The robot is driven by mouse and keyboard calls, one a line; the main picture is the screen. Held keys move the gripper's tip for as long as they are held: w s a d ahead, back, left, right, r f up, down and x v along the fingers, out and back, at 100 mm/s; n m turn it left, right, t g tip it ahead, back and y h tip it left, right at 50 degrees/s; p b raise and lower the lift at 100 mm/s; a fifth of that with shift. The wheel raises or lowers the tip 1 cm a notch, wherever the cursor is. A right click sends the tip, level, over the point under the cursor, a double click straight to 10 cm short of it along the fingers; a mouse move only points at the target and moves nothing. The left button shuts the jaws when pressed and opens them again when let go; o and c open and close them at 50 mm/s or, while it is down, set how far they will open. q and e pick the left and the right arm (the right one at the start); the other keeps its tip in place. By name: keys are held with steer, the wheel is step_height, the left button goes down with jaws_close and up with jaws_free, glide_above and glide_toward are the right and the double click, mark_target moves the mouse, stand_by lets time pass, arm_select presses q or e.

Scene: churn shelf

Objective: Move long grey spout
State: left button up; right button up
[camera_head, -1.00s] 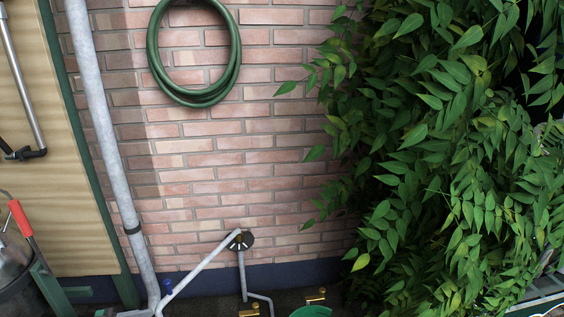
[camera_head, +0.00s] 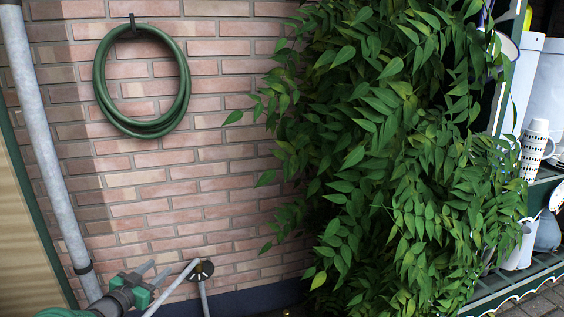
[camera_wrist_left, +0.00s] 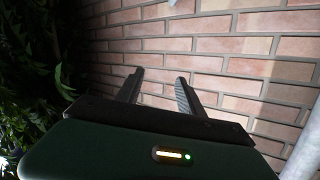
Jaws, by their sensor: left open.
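A long light grey spout (camera_head: 178,287) slants down to the left from a dark round fitting (camera_head: 203,270) low on the brick wall. Its lower end is out of the head view. My left gripper (camera_head: 154,270) is open and empty, just left of the spout's upper part in the head view. I cannot tell its distance from the spout. In the left wrist view the open fingers (camera_wrist_left: 158,87) point at bare brick, with nothing between them. My right gripper is not in view.
A thick grey downpipe (camera_head: 42,140) stands at the left. A green hose coil (camera_head: 100,85) hangs on the brick wall (camera_head: 160,205). Leafy foliage (camera_head: 390,160) fills the middle right. A green shelf (camera_head: 530,270) holds a white jug (camera_head: 522,245) and a patterned cup (camera_head: 535,150).

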arm_select(q)
steer(key=s+d+f+n+g+y, duration=0.1)
steer(key=s+d+f+g, duration=0.25)
steer(key=s+d, duration=0.65)
steer(key=s+d+f+n+g, duration=0.25)
steer(key=s+d+g, duration=0.25)
steer(key=s, duration=0.9)
steer(key=s+d+f+n+g+y, duration=0.1)
steer(key=s+d+f+g, duration=0.35)
steer(key=s+d, duration=0.55)
steer(key=w+p+v, duration=0.3)
steer(key=p+v, duration=1.6)
steer(key=w+a+r+p+v, duration=0.1)
steer(key=w+p+v, duration=0.3)
steer(key=p+v, duration=1.5)
steer(key=shift+w+a+r+p, duration=0.15)
steer(key=shift+r+p, duration=0.2)
steer(key=shift+m, duration=0.25)
